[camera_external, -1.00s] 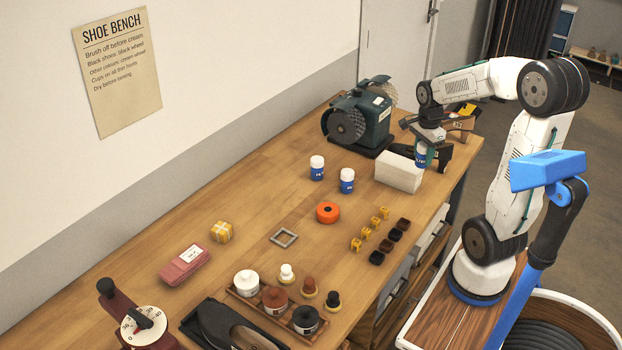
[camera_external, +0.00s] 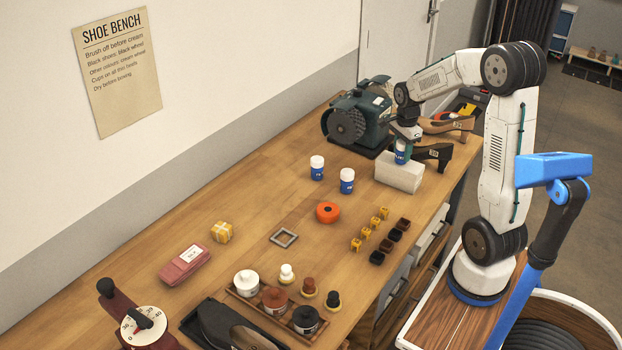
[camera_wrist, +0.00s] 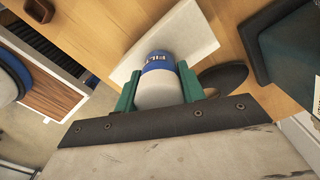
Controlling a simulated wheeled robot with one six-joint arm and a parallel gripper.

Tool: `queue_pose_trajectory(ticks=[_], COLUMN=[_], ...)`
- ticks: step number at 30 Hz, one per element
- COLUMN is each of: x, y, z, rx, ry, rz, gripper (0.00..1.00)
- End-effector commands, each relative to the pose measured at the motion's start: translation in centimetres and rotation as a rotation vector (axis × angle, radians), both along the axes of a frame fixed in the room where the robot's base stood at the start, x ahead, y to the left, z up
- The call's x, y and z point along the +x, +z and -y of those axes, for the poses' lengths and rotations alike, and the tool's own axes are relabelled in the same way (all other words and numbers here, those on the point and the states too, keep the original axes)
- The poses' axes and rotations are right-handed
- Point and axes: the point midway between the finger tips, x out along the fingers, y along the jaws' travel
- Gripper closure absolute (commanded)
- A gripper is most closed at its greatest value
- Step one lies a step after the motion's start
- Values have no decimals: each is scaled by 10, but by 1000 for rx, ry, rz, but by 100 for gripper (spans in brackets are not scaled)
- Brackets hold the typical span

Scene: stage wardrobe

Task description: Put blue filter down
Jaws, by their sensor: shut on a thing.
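My gripper (camera_external: 402,146) is shut on a blue filter (camera_external: 400,157), a small canister with a blue band. In the wrist view the green fingers of my gripper (camera_wrist: 158,88) clasp the blue filter (camera_wrist: 158,92) from both sides, its white end toward the camera. The filter is over the white block (camera_external: 400,179), which also shows beyond it in the wrist view (camera_wrist: 195,32). I cannot tell whether the filter touches the block. Two similar blue-and-white canisters, one on the left (camera_external: 317,168) and one on the right (camera_external: 347,181), stand upright on the bench.
A dark green grinder (camera_external: 362,122) stands behind the block. A black shoe (camera_external: 436,153) and a brown shoe (camera_external: 447,124) lie to the right. An orange round item (camera_external: 327,212) and several small yellow and dark cubes are nearer. The bench (camera_external: 245,190) has clear room mid-left.

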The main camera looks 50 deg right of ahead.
Motion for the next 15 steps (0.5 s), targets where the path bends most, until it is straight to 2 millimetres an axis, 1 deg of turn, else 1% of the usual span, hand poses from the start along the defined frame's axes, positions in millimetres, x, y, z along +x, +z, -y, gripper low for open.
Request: queue_pose_trajectory(ticks=[5,6,7,8,15], x=[0,0,0,0,0], y=[-3,-3,-3,-3,-3], z=[0,0,0,0,0], rx=[0,0,0,0,0], ry=[0,0,0,0,0], rz=[0,1,1,1,0], gripper=[84,52,44,39,39])
